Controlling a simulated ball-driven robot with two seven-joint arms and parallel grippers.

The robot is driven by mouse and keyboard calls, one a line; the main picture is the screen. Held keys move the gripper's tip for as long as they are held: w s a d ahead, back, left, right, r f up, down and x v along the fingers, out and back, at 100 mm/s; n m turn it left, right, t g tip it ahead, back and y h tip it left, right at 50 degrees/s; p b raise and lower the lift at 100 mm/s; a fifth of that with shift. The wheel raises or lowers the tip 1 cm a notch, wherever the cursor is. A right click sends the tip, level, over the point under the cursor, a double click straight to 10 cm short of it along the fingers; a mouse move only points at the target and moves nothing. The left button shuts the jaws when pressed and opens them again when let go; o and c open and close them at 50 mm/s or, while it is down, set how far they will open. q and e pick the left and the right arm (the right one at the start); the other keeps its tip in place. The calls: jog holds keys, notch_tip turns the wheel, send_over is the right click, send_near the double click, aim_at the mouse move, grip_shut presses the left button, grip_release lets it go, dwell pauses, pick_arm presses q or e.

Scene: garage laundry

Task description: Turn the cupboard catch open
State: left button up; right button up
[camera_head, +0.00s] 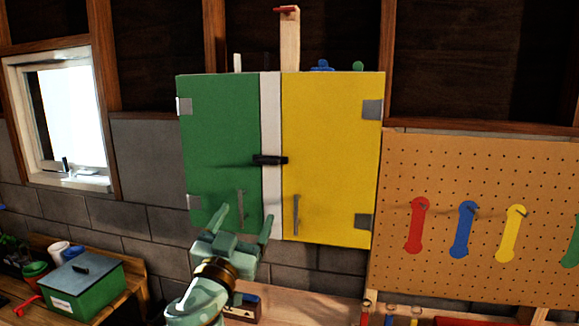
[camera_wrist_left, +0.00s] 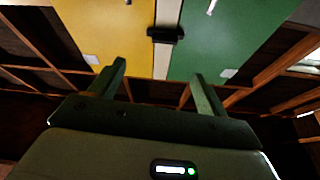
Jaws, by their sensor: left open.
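The cupboard has a green left door (camera_head: 220,130) and a yellow right door (camera_head: 335,150), both closed, with a white strip (camera_head: 270,110) between them. The dark catch (camera_head: 270,160) lies horizontal across the strip, its ends reaching the doors' inner edges. Each door has a grey vertical handle low down. My left gripper (camera_head: 243,218) is open and empty, below the catch near the lower part of the green door. In the left wrist view the catch (camera_wrist_left: 165,35) shows ahead, beyond and between the open fingers (camera_wrist_left: 160,85), apart from them. My right gripper is not in view.
A pegboard (camera_head: 470,270) with red, blue and yellow tools hangs to the right. A green box (camera_head: 85,285) with a grey lid stands on the wooden bench at the lower left. A window (camera_head: 80,120) is at the left.

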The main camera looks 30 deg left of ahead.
pick_arm(q)
jog(key=n, duration=0.1)
jog(key=n+y+p, duration=0.1)
jog(key=p, duration=0.4)
send_near(269, 160)
jog(key=a+x, duration=0.1)
jog(key=x, duration=0.6)
jog(key=shift+w+d+f, duration=0.1)
jog(key=shift+w, duration=0.4)
jog(key=shift+s, duration=0.1)
jog(key=c, duration=1)
